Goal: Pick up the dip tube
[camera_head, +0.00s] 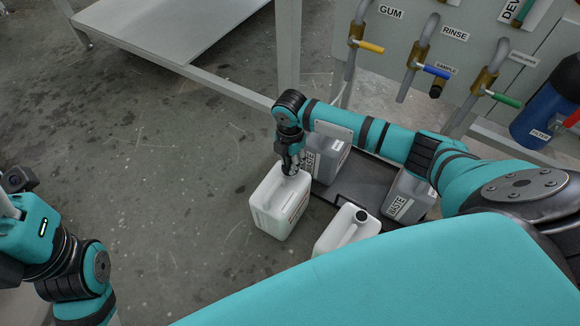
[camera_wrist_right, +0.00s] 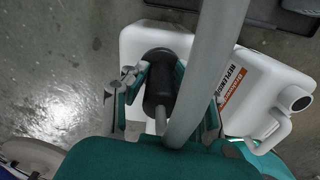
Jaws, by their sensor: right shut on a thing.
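My right gripper (camera_head: 292,165) points down at the top of a white canister (camera_head: 278,206) on the floor. In the right wrist view the gripper (camera_wrist_right: 160,92) is shut on the black cylindrical head of the dip tube (camera_wrist_right: 158,82), a finger on each side. The head is over the mouth of the white canister (camera_wrist_right: 133,42); I cannot tell how far the tube sits inside. A grey pipe or hose (camera_wrist_right: 203,70) crosses this view close to the camera. My left arm shows at the left edge of the head view, its fingers out of frame.
A second white canister (camera_head: 350,229), labelled replenisher in the wrist view (camera_wrist_right: 266,95), stands to the right. Labelled taps hang from the machine (camera_head: 390,55) behind. Floor at left is clear.

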